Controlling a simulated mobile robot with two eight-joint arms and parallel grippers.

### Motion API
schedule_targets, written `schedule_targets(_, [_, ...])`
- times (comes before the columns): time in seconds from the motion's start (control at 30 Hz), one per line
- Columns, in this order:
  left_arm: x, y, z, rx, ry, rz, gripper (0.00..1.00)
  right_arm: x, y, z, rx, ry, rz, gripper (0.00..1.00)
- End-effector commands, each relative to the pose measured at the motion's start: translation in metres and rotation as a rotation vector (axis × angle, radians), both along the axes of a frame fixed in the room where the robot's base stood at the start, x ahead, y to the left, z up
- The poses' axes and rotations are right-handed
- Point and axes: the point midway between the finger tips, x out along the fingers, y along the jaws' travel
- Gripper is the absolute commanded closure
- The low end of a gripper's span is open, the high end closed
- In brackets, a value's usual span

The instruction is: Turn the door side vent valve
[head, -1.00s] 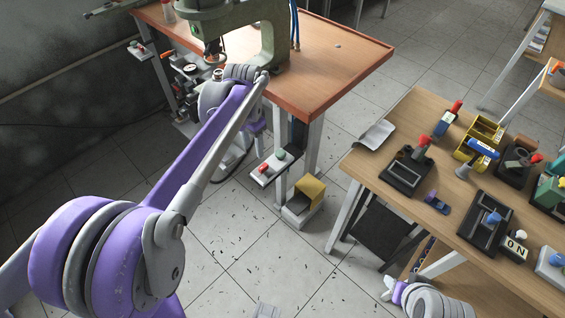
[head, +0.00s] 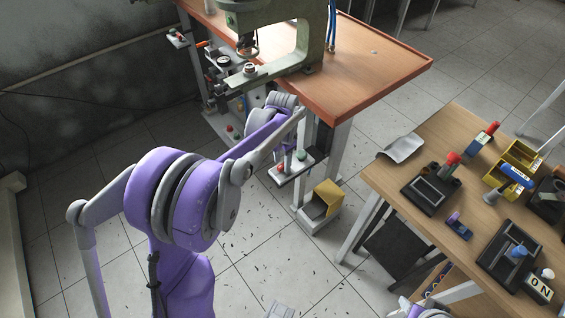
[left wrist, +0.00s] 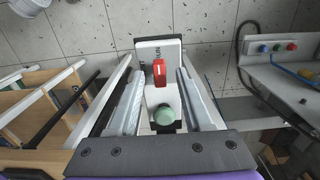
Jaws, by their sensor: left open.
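A white panel (head: 290,165) with red and green controls sticks out below the press table's front edge in the head view. What looks like the same panel (left wrist: 158,50) shows in the left wrist view, with a red lever (left wrist: 160,72) and a round green knob (left wrist: 164,115). Part of a printed label shows beside the lever. My left gripper (left wrist: 160,76) is open and empty; its fingers frame the lever and knob on either side. I see no contact. In the head view its fingers are not clear. My right gripper (head: 404,306) is barely in at the bottom edge.
The press table (head: 375,80) carries a green press (head: 312,35). Another small panel (head: 178,38) sits at its left. A yellow foot pedal (head: 326,192) stands on the floor. The right table (head: 395,165) holds several fixtures.

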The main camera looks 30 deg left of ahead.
Motion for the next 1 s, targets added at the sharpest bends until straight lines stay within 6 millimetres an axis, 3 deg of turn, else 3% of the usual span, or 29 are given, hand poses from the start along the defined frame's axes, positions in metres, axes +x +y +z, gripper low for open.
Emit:
schedule_targets(0.37, [0.0001,-0.0001,-0.0072,0.0,0.0,0.0,0.5,-0.0001,0.0,-0.0006,0.0,0.0,0.0,0.5])
schedule_targets(0.67, [0.0001,-0.0001,-0.0069,0.0,0.0,0.0,1.0,0.0,0.0,-0.0007,0.0,0.0,0.0,0.5])
schedule_targets(1.0, [0.0,-0.0001,-0.0068,0.0,0.0,0.006,1.0,0.0,0.0,-0.0007,0.0,0.0,0.0,0.5])
